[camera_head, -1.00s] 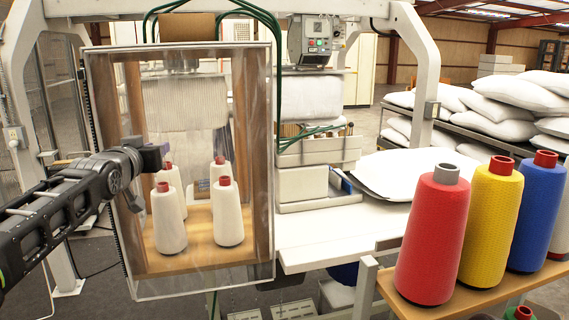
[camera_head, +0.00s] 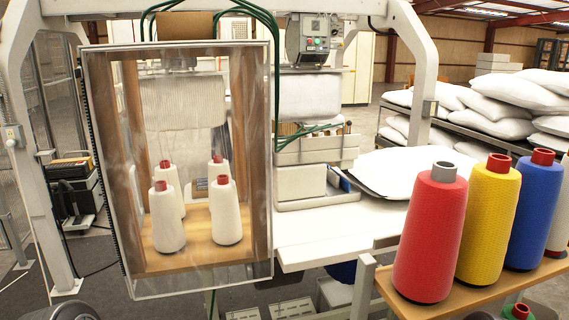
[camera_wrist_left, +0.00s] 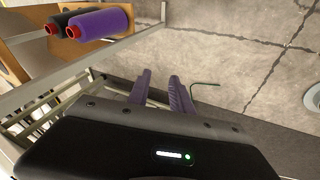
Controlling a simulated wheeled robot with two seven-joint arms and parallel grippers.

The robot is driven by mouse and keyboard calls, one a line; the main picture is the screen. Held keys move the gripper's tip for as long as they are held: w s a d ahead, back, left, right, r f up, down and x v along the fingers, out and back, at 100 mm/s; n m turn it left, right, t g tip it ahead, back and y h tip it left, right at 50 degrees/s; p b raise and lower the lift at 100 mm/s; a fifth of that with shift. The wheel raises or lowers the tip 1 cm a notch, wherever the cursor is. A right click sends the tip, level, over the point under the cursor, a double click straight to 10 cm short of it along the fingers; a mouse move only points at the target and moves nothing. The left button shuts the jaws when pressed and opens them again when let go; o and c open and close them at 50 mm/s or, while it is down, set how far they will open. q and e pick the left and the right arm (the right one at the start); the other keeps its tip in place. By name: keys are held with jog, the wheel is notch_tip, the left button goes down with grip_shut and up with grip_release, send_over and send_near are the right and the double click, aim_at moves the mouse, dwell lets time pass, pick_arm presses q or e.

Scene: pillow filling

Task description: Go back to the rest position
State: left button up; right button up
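My left gripper (camera_wrist_left: 161,74) shows in the left wrist view with its two purple fingers apart and nothing between them. Floor lies beyond the fingertips. In the head view my left gripper is out of sight; only a grey rounded part, perhaps of my arm, shows at the bottom left edge. My right gripper is in neither view. The clear-fronted cabinet (camera_head: 258,180) stands at left centre in the head view, its panel across the front. White cones (camera_head: 226,215) with red tops stand upright inside it on a wooden board.
Red (camera_head: 427,240), yellow (camera_head: 489,220) and blue (camera_head: 535,205) cones stand on a wooden shelf at right. A white pillow (camera_head: 405,172) lies on the machine table. In the left wrist view, a purple spool (camera_wrist_left: 100,24) and a black spool lie on a rack at upper left.

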pick_arm(q)
jog(key=s+d+f+g, duration=0.1)
jog(key=s+f, duration=0.3)
jog(key=s, duration=0.7)
jog(key=shift+s+d+g+h, duration=0.3)
jog(key=shift+s+g, duration=0.05)
jog(key=shift+g, duration=0.55)
